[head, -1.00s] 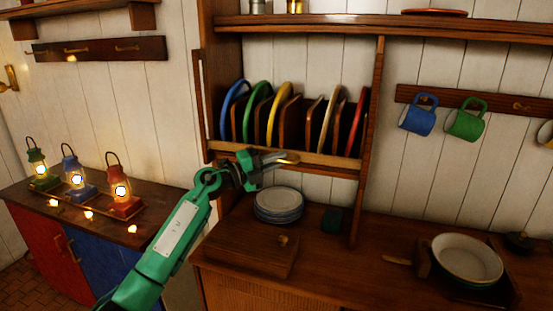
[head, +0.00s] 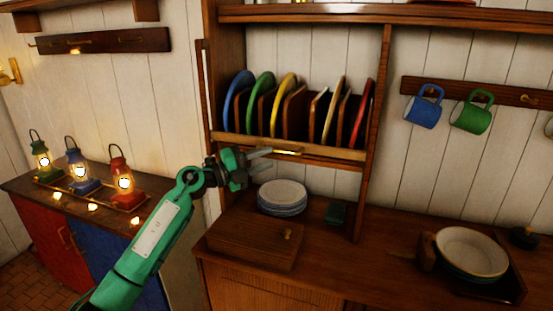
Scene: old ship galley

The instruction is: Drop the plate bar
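The plate bar (head: 330,151) is a light wooden rail across the front of the plate rack, running level below the standing plates. A small brass piece (head: 288,152) shows at its lower edge near the middle. My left gripper (head: 266,152) is in front of the bar, its grey fingers pointing right with tips close to the left end of the brass piece. I cannot tell whether they touch it, or how wide the fingers are apart. My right gripper is out of view.
Blue, green, yellow and red plates (head: 261,92) stand in the rack between wooden dividers. Below are stacked white plates (head: 282,194), a wooden box (head: 255,240) and a dark green block (head: 336,213). Lit lanterns (head: 122,184) stand left; mugs (head: 425,108) hang right.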

